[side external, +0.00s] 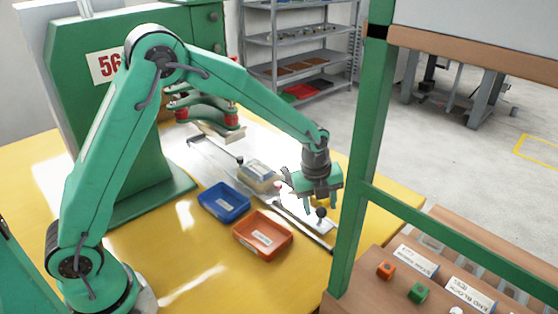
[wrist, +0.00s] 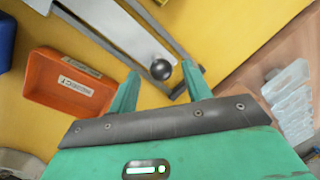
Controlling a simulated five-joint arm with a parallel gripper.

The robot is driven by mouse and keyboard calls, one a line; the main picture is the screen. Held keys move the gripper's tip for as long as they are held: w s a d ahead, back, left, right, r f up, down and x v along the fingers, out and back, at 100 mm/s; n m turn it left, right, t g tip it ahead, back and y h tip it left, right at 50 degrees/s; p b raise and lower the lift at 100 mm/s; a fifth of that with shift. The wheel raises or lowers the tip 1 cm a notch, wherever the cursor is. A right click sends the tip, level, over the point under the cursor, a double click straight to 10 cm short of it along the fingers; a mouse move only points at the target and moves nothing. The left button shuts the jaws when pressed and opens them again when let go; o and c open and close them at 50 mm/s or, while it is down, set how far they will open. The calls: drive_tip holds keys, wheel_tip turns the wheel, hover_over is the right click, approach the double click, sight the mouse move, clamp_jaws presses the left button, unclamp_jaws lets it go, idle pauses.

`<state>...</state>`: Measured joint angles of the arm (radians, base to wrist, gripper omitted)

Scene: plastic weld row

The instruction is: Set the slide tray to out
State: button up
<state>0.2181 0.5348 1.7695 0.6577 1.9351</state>
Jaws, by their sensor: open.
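The slide tray (side external: 290,200) is a flat grey metal plate between two dark-edged rails on the yellow table. It also shows in the wrist view (wrist: 118,28), its end near my fingers. In the side view my gripper (side external: 318,200) is over the rails' near right end. Whether the fingers are low enough to surround the knob is unclear.
A blue bin (side external: 224,202) and an orange bin (side external: 262,236) sit left of the rails. A pale block (side external: 259,174) lies along the slide. The green press (side external: 205,120) stands at the far end. A green post (side external: 360,150) and a bench with small blocks (side external: 418,292) are at right.

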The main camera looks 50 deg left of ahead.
drive_tip(key=shift+w+f, duration=0.15)
drive_tip(key=shift+f, duration=0.6)
clamp_jaws()
drive_tip(key=shift+d, duration=2.25)
unclamp_jaws()
drive_tip(key=shift+a, duration=0.1)
drive_tip(key=shift+r, duration=0.2)
wheel_tip(320, 180, up, 7)
drive_tip(key=s, duration=0.1)
drive_tip(key=shift+s+a+r, duration=0.2)
